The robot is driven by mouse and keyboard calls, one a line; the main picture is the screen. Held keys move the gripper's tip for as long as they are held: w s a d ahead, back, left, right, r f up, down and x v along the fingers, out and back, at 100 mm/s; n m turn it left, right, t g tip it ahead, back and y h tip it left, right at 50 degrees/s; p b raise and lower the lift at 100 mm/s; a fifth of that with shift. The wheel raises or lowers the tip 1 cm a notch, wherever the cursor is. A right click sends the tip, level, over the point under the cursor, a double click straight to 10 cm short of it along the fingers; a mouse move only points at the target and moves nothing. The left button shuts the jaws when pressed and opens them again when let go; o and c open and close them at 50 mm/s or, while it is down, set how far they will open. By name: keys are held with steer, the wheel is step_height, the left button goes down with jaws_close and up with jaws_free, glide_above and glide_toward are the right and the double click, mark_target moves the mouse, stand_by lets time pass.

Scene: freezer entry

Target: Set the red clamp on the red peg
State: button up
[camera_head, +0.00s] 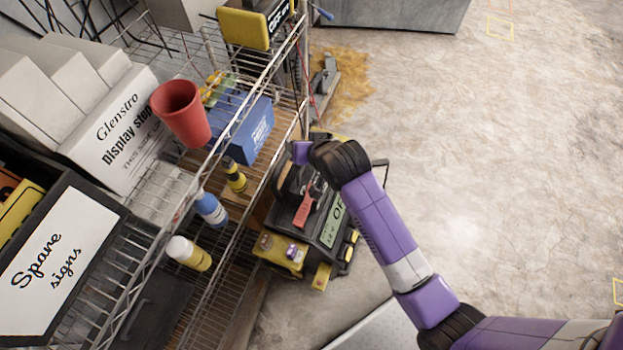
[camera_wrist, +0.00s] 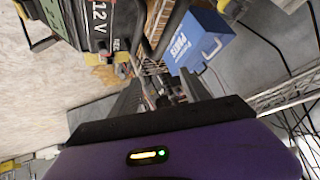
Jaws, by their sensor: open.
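The red clamp (camera_head: 304,206) shows as a red handle lying on the upper face of the dark 12 V battery unit (camera_head: 328,218), beside the shelf. The unit also shows in the wrist view (camera_wrist: 97,22), at the upper left. I cannot clearly make out a red peg; a small purplish-red spot sits on the unit's yellow front block (camera_head: 278,250). In the head view my wrist is above the unit's back end and hides the fingers. In the wrist view my gripper (camera_wrist: 162,88) is open, and I see nothing held between its fingers.
A wire shelf (camera_head: 232,262) stands close on the left, with a red cup (camera_head: 181,113), a blue parts box (camera_head: 243,125) and several bottles. The blue box also shows in the wrist view (camera_wrist: 192,42). Concrete floor (camera_head: 480,150) on the right is clear.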

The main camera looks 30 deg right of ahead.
steer(key=w+r+m+g+p, duration=0.1)
steer(key=g, duration=0.1)
steer(key=m+g+y+p, duration=0.1)
steer(key=m+g, duration=0.3)
steer(key=g, duration=0.3)
glide_above(306, 206)
steer(key=w+d, duration=0.4)
step_height(306, 206, down, 2)
steer(key=shift+s+a+f, duration=0.15)
steer(key=shift+f, duration=0.1)
steer(key=shift+s+f, duration=0.25)
steer(key=shift+s, duration=0.05)
step_height(306, 206, down, 7)
steer(key=shift+s+f+p, duration=0.15)
steer(key=shift+f+p, duration=0.05)
steer(key=shift+p, duration=0.35)
steer(key=shift+c, duration=0.2)
jaws_close()
